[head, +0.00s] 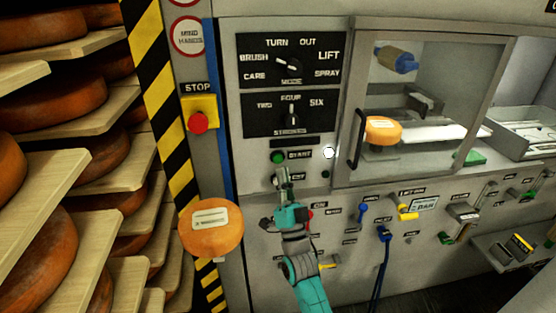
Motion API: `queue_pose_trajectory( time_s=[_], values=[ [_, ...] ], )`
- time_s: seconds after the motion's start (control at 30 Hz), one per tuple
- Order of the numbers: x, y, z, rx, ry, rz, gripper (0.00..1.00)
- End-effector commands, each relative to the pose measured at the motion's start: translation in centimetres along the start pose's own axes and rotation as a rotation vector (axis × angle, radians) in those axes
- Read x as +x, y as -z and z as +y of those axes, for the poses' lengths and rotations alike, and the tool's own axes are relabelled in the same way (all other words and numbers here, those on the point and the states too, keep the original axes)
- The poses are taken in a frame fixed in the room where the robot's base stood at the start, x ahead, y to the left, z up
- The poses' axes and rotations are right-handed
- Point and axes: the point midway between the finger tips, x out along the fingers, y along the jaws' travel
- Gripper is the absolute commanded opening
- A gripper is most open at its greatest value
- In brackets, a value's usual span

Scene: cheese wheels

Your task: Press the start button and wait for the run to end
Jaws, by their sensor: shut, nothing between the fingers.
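The green start button (278,157) sits on the grey machine panel, left of a START label. My gripper (282,172) is shut and empty, with its fingertips just below the start button in the picture. I cannot tell whether they touch the panel. The fingers partly hide a second control beside a smaller label below START. A pale round lamp (328,152) looks bright to the right of the START label. Behind the machine's window (425,75), an orange cheese wheel (383,130) with a pale label is in the chamber, below a blue-and-tan roller (396,59).
The mode dial (291,67) and strokes dial (292,115) are above. A red stop button (198,122) is at left. Another labelled cheese (211,227) is left of my gripper. Shelves of cheese (50,105) fill the left side. Levers and a blue handle (384,234) stick out at lower right.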

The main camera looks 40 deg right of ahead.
Motion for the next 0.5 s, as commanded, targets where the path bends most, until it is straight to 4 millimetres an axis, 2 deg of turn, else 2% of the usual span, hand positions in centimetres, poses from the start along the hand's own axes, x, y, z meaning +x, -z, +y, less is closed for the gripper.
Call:
queue_pose_trajectory(
  time_s=[0.23, 0.5],
  values=[
    [1.8, -1.2, 1.3, 0.0, 0.0, 0.001, 0.0],
    [2.4, -1.7, 1.8, 0.0, 0.0, 0.0, 0.0]
  ],
)
